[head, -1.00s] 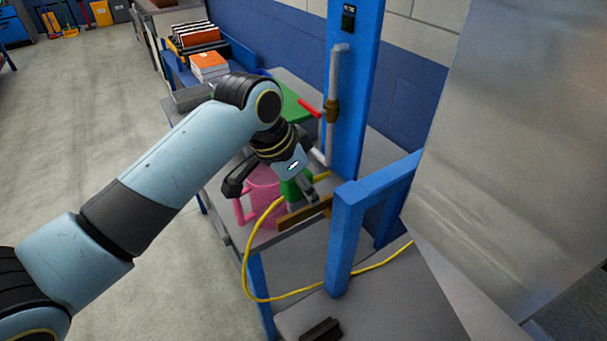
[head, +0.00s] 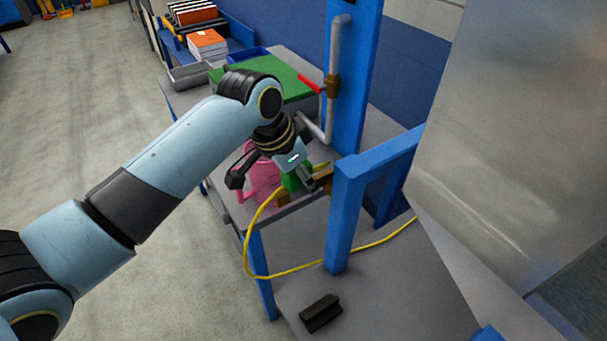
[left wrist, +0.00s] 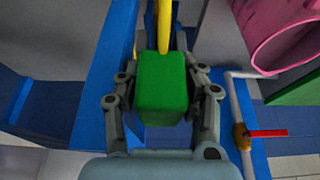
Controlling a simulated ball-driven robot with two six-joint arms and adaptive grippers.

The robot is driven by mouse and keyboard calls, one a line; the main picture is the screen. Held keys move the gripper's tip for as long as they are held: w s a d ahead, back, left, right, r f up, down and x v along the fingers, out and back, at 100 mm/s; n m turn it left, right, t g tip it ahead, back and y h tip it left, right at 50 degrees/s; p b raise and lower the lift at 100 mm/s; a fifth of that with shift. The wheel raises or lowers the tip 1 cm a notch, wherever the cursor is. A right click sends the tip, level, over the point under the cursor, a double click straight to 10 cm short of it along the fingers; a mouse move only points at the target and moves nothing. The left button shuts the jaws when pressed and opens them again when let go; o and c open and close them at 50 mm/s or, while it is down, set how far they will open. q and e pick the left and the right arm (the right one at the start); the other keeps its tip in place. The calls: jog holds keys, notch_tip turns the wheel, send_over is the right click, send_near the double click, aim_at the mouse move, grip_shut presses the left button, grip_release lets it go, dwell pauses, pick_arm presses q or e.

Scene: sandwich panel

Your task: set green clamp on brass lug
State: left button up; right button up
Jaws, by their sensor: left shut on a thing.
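The green clamp (head: 291,181) is a block with a yellow cable trailing from it. My left gripper (head: 304,180) is shut on it. The clamp also shows in the left wrist view (left wrist: 163,90), between the two fingers of my left gripper (left wrist: 163,86). The brass lug (head: 325,179) is a flat brownish bar near the blue post at the table edge. In the head view the gripper and clamp cover its middle, and I cannot tell whether the clamp touches it. I do not make out the lug in the left wrist view. My right gripper is not in view.
A pink jug (head: 264,180) stands close behind the clamp. The yellow cable (head: 252,262) loops down past the table edge. A blue frame (head: 345,220) and a pipe with a red-handled valve (head: 310,83) stand close by. A black block (head: 321,313) lies on the lower surface.

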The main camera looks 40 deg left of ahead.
pick_arm(q)
jog(key=shift+f, duration=0.55)
jog(key=o, duration=1.3)
jog(key=shift+o, duration=0.2)
jog(key=shift+r, duration=0.1)
jog(key=v, duration=1.1)
jog(key=shift+s+r, duration=0.3)
jog(key=shift+r, duration=0.05)
jog(key=shift+a, duration=0.1)
